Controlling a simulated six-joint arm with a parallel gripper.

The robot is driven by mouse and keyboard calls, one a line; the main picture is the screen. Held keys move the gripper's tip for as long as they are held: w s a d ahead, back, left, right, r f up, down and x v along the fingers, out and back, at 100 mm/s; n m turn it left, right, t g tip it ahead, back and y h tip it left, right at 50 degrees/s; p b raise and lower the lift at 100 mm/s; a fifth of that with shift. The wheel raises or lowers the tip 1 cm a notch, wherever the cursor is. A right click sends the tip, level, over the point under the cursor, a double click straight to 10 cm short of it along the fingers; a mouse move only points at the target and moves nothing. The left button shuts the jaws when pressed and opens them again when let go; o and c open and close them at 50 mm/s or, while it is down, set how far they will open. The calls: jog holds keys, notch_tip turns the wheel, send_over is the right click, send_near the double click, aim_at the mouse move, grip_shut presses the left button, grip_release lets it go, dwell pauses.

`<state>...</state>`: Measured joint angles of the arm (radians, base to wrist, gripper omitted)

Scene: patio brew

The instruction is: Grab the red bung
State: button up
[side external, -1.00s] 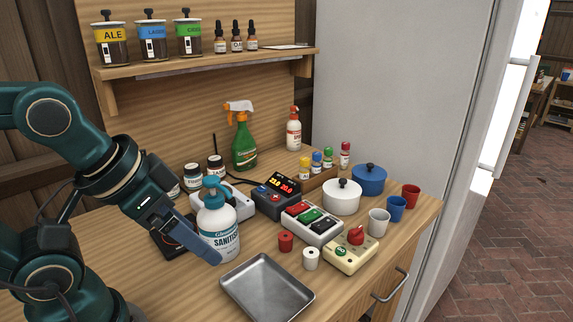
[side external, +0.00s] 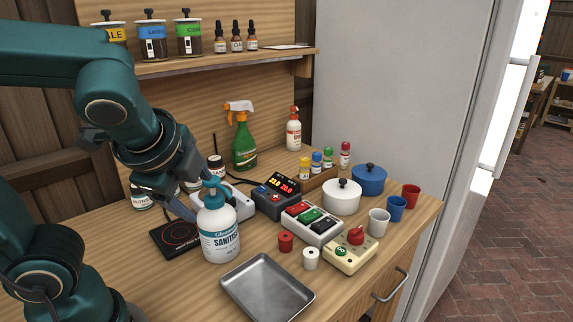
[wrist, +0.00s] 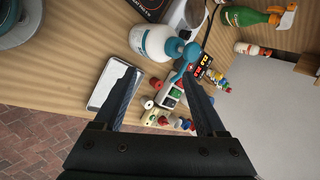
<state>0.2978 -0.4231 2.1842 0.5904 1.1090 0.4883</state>
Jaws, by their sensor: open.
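The red bung (side external: 285,242) stands on the wooden bench, just in front of the switch box, and beside it is a white bung (side external: 310,258). In the wrist view, the red bung (wrist: 158,83) appears small between my fingers, well beyond their tips. My gripper (side external: 188,205) is above the left part of the bench, next to the sanitiser bottle (side external: 219,238), which partly hides it in the side view. In the wrist view, my gripper (wrist: 157,72) is open with nothing between its fingers. It is well left of the red bung and apart from it.
The sanitiser bottle stands between my gripper and the bungs. A metal tray (side external: 267,287) lies in front of them. The switch box (side external: 313,224) and a cream box with a red knob (side external: 350,255) are close behind and to the right. A black hotplate (side external: 172,240) lies at left.

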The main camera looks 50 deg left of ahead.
aim_at(283, 245)
jog(key=w+d+r+m+t+y, duration=0.1)
jog(key=w+d+m+t, duration=0.15)
jog(key=w+m, duration=0.55)
jog(key=w+d+r+m+t+y, duration=0.1)
jog(key=w+d+m+t, duration=0.2)
jog(key=m, duration=0.8)
jog(key=shift+t, duration=0.55)
jog(key=f, duration=1.2)
jog(key=a+f, duration=0.1)
jog(key=f, duration=0.5)
jog(key=shift+w+f, duration=0.15)
jog(key=shift+f, duration=0.25)
jog(key=shift+x, duration=2.55)
jog(key=shift+d, duration=0.1)
grip_shut()
